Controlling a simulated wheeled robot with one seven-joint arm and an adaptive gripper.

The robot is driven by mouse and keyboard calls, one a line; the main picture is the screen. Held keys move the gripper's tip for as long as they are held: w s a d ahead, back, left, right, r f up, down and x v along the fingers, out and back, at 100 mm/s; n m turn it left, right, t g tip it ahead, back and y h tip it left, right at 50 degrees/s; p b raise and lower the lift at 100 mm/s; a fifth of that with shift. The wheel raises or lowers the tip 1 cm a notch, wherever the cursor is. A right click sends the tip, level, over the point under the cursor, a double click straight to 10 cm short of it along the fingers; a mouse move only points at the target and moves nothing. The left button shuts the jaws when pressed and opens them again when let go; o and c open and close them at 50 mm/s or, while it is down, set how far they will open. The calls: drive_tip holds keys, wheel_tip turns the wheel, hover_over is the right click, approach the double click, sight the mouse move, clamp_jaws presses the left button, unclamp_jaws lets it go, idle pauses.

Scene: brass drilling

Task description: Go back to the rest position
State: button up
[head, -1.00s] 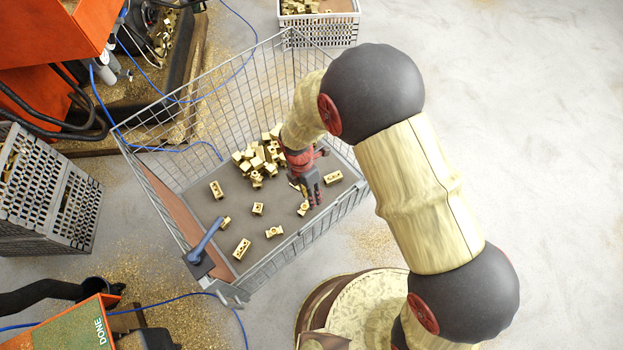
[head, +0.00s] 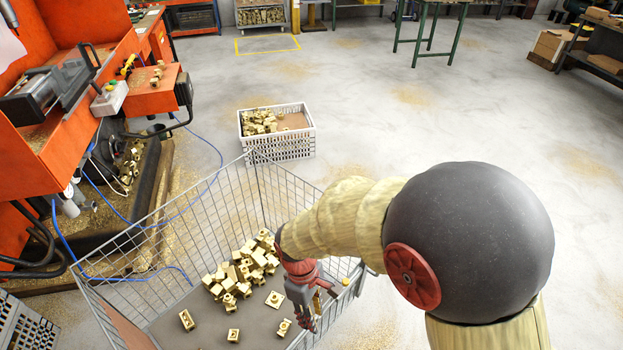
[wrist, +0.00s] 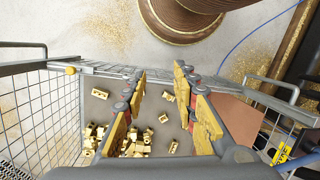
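My gripper (head: 312,305) hangs over the right side of the wire cart (head: 255,183), with its fingers pointing down. In the wrist view my gripper (wrist: 160,88) has its two yellow-padded fingers apart, with nothing between them. Below it, brass parts (head: 240,268) lie in a pile on the cart's grey floor, with several loose ones nearer me. The pile also shows at lower left in the wrist view (wrist: 133,142). My arm covers part of the cart's right side.
A white crate (head: 277,147) of brass parts stands on the floor behind the cart. An orange machine (head: 95,110) with hoses is at the left. A grey crate (head: 25,325) is at lower left. Green-legged tables (head: 430,30) are far back.

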drive_tip(key=s+d+r+m+t, duration=0.1)
drive_tip(key=d+r+m, duration=0.3)
drive_tip(key=r, duration=0.5)
drive_tip(key=s+d+r+m+t+y+p, duration=0.1)
drive_tip(key=d+r+m+t, duration=0.3)
drive_tip(key=d+r, duration=0.4)
drive_tip(key=s+d+r+m+t, duration=0.2)
drive_tip(key=d+r+m, duration=0.2)
drive_tip(key=r, duration=0.7)
drive_tip(key=d, duration=0.2)
drive_tip(key=shift+s+d+r+t+y, duration=0.3)
drive_tip(key=shift+s+r, duration=0.05)
drive_tip(key=shift+r, duration=0.05)
drive_tip(key=shift+a, duration=0.1)
